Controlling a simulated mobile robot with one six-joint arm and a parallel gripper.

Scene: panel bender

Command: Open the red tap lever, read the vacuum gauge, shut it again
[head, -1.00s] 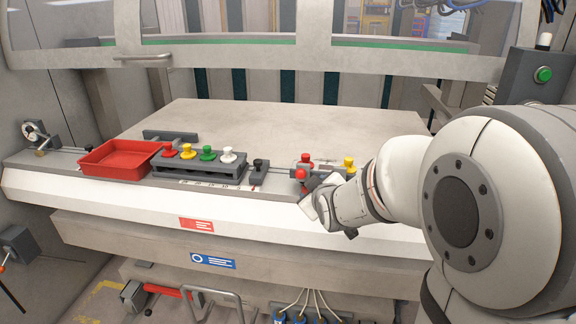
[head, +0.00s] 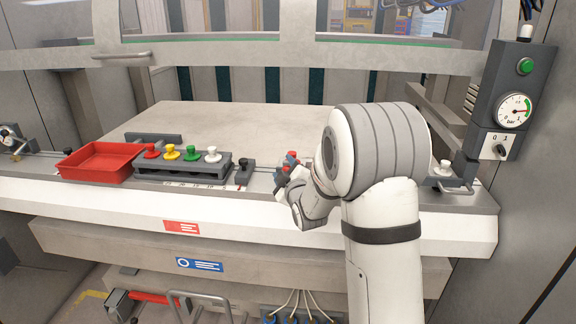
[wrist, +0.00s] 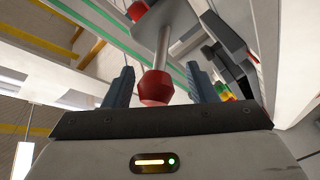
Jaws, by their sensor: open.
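The red lever knob (wrist: 156,88) sits between the two open fingers of my gripper (wrist: 159,88) in the wrist view, on a grey rod; contact cannot be told. A second red part (wrist: 137,10) is at the rod's far end. In the head view my gripper (head: 283,181) is at the bench's front rail, partly covering the tap; a red part (head: 292,155) shows above it.
A red tray (head: 98,163) and a dark rack (head: 184,168) with red, yellow, green and white knobs stand left of my gripper. A green button (head: 526,66) and a 0/1 switch (head: 500,147) are on the right post. The bench top (head: 235,118) behind is clear.

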